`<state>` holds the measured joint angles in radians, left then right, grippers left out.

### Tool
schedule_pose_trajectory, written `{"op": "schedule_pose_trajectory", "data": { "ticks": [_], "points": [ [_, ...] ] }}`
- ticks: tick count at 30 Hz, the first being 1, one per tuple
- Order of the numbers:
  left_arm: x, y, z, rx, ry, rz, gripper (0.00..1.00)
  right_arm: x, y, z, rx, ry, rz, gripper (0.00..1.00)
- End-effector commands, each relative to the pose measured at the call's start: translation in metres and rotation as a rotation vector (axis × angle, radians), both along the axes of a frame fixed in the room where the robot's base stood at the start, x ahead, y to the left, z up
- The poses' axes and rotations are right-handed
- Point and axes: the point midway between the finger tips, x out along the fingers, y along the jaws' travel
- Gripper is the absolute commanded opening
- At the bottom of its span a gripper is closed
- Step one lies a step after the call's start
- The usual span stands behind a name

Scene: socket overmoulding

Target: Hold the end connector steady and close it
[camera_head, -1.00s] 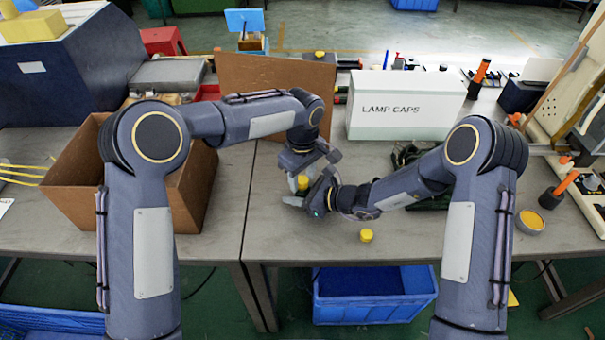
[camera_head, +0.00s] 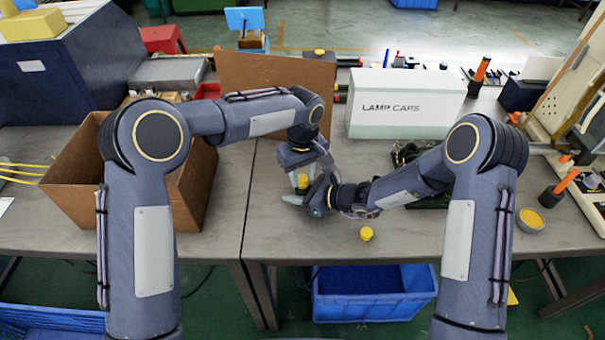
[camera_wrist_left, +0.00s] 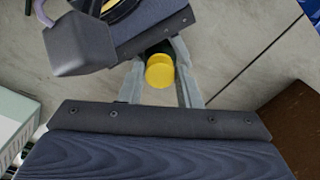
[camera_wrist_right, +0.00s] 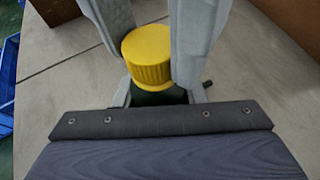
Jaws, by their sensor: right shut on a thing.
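The end connector (camera_wrist_right: 157,97) has a dark green body and stands upright between both grippers above the table's front part. Its ribbed yellow cap (camera_wrist_right: 150,58) sits on top and also shows in the left wrist view (camera_wrist_left: 160,72) and head view (camera_head: 303,181). My right gripper (camera_wrist_right: 160,97) is shut on the dark body, low down. My left gripper (camera_wrist_left: 161,70) reaches down from above, with one finger on each side of the yellow cap; it looks open around it, and whether the fingers touch the cap is hard to tell. The body is partly hidden by fingers.
A loose yellow cap (camera_head: 366,234) lies near the table's front edge. A brown open box (camera_head: 75,190) stands left, a white-green LAMP CAPS box (camera_head: 405,103) behind. A small bowl (camera_head: 530,221) and orange-handled tools (camera_head: 558,188) are at right.

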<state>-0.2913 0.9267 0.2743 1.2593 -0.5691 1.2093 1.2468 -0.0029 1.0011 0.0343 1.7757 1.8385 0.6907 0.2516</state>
Motion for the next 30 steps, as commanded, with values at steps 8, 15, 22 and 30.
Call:
{"op": "schedule_pose_trajectory", "data": {
  "ticks": [8,15,22,30],
  "points": [
    [0.000,0.000,0.000,0.000,0.000,0.002,0.48,0.000,0.000,0.000,0.000,0.000,0.000,0.00],
    [0.000,0.000,0.007,0.000,-0.002,0.002,0.48,0.000,0.000,0.000,0.000,0.000,0.000,0.00],
    [0.000,-0.001,0.037,-0.001,-0.003,0.002,0.48,0.000,0.000,0.000,0.000,0.000,0.000,0.00],
    [0.000,0.000,0.045,0.000,0.001,0.003,0.48,0.000,0.000,0.000,0.000,0.000,0.000,0.00]
  ]
}}
